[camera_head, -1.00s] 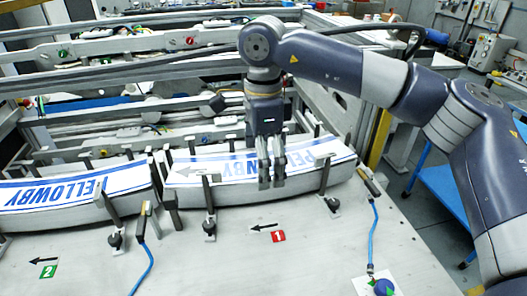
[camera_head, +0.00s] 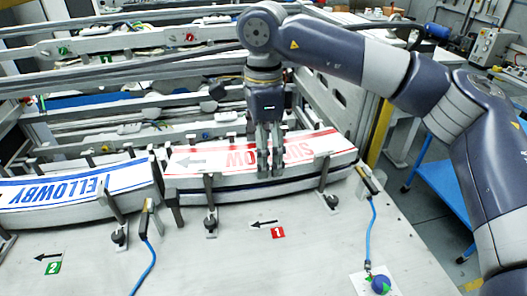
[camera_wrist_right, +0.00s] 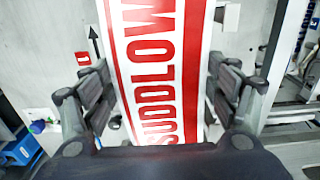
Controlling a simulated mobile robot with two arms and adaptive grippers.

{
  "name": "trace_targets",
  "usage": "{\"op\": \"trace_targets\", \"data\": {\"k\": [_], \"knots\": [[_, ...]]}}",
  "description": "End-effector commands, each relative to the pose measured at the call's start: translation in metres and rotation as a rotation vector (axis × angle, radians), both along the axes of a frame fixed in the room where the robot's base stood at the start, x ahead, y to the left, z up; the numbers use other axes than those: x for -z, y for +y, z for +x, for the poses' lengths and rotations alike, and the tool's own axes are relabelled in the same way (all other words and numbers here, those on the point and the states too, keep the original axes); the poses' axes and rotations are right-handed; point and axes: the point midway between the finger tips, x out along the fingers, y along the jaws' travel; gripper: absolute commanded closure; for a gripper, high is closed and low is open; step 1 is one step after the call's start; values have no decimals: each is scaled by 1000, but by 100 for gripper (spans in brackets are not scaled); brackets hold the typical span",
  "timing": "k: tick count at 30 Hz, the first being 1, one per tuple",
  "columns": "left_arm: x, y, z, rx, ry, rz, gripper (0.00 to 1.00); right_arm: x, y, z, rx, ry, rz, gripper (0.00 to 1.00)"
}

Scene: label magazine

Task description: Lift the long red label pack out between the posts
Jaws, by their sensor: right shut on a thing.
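The long red label pack (camera_head: 225,160), white with red edges and red lettering, lies in the magazine bay marked 1. A dark gap and a blue-edged layer (camera_head: 235,192) show under its front side. My right gripper (camera_head: 270,172) reaches down over the pack's middle and is shut on it. In the right wrist view the red pack (camera_wrist_right: 150,45) runs lengthwise between the fingers of my right gripper (camera_wrist_right: 160,85). A front left post (camera_head: 209,190) and a front right post (camera_head: 324,178) stand by the bay. My left gripper is not in view.
A blue label pack (camera_head: 75,190) lies in bay 2 at the left, close to the red pack's left end. Rails and a frame (camera_head: 150,90) stand behind. The grey table (camera_head: 200,260) in front is mostly clear, with blue cables and a button box (camera_head: 378,284).

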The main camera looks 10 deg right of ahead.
Motion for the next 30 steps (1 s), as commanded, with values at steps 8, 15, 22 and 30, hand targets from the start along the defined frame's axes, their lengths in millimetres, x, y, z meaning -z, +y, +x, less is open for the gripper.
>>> {"op": "trace_targets", "data": {"k": [8, 15, 22, 30], "knots": [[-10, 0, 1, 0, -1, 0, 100, -17, 0, 0, -1, -2, 1, 65], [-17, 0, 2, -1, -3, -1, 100, -28, 0, 0, -1, -2, 0, 65], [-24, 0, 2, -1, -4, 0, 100, -38, 0, 0, -1, -2, 1, 65], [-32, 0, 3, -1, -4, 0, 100, -51, 0, 0, -1, -2, 2, 65]]}}
